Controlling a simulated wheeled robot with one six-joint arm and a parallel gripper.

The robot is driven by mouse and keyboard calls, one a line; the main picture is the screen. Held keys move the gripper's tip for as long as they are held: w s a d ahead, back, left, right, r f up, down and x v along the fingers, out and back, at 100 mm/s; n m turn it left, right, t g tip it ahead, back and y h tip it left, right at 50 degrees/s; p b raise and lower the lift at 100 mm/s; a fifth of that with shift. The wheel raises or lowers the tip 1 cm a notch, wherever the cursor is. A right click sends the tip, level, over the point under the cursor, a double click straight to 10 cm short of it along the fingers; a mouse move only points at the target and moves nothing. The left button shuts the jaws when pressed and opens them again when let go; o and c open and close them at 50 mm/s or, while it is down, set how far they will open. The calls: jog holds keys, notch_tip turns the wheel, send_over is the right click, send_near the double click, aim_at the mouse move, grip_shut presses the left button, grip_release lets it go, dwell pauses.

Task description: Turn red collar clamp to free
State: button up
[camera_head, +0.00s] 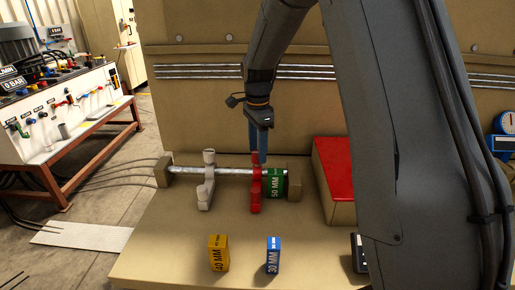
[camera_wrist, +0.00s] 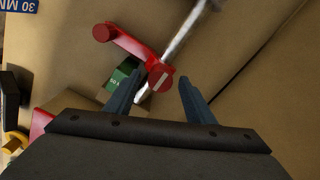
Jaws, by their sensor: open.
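The red collar clamp (camera_head: 256,183) sits on a metal rod (camera_head: 230,171) held between two tan end blocks, beside the green 50 MM block (camera_head: 279,186). A pale grey collar clamp (camera_head: 208,180) is further left on the same rod. My gripper (camera_head: 258,160) points down above the red clamp. In the wrist view my gripper (camera_wrist: 158,92) is open, and the red clamp's round end (camera_wrist: 160,78) shows between its fingertips, with its arm reaching to the upper left. I cannot tell whether the fingers touch it.
A yellow 40 MM block (camera_head: 218,253) and a blue 30 MM block (camera_head: 273,255) stand at the bench front. A red-topped box (camera_head: 336,168) is right of the rod. My arm covers much of the right side. The bench left of the yellow block is clear.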

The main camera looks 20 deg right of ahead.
jog(key=c, duration=1.1)
jog(key=shift+o, duration=0.2)
jog(key=shift+n, duration=0.3)
jog(key=n, duration=0.3)
jog(key=shift+n+p, duration=0.4)
jog(key=n, duration=0.4)
jog(key=shift+n, duration=0.3)
jog(key=n+p, duration=0.1)
jog(key=n, duration=0.3)
jog(key=shift+n, duration=2.4)
